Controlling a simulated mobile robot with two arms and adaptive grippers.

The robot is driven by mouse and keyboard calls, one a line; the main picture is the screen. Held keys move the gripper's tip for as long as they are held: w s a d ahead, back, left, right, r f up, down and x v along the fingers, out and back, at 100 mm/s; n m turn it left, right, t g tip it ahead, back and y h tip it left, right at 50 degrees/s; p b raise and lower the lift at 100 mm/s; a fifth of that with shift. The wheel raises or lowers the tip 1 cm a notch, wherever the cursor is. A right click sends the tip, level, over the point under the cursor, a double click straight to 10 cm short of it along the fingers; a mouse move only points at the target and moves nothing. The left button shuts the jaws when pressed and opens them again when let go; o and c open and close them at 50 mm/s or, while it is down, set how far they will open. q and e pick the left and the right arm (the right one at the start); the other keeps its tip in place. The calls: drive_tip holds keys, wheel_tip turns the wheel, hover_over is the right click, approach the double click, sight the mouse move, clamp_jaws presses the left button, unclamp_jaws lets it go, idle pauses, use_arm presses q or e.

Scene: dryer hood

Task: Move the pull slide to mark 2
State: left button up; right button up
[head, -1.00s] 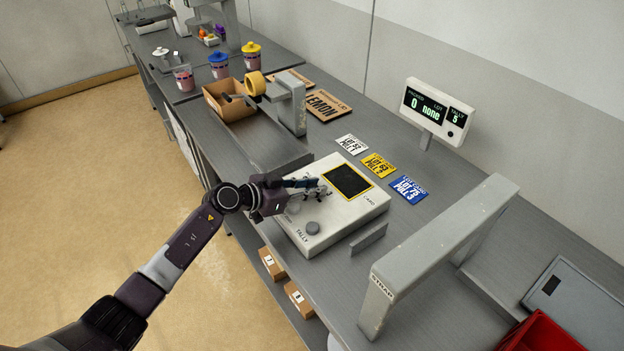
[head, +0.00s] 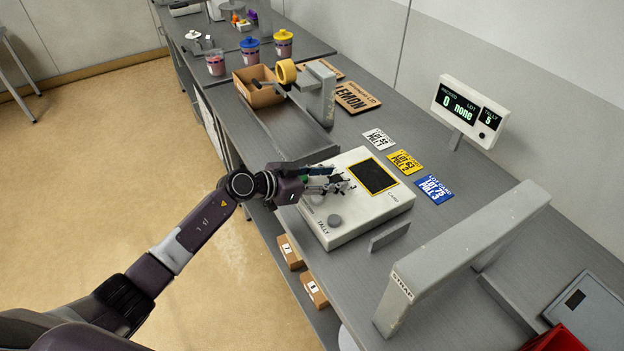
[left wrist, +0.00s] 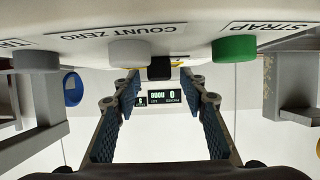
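The cream control box (head: 352,227) stands on the grey bench with a yellow-framed dark screen and a grey TALLY knob (head: 335,221). My left gripper (head: 334,181) is over the box's left part, just left of the screen, and hides some controls. In the left wrist view, my left gripper's two blue-padded fingers (left wrist: 160,105) are apart with nothing held between them. A black knob (left wrist: 160,68) on the box shows between and beyond the fingertips, perhaps the pull slide; I cannot tell its mark. My right gripper is not in view.
A green STRAP button (left wrist: 234,48) and a grey COUNT ZERO button (left wrist: 129,51) flank the black knob. A grey STRAP arch (head: 470,245) stands right of the box. Three lot cards, including a blue one (head: 434,189), lie behind it. The display (head: 468,112) reads 0, none, 5.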

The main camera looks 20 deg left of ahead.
use_arm(q)
drive_tip(key=v, duration=1)
drive_tip(key=shift+s+d, duration=0.1)
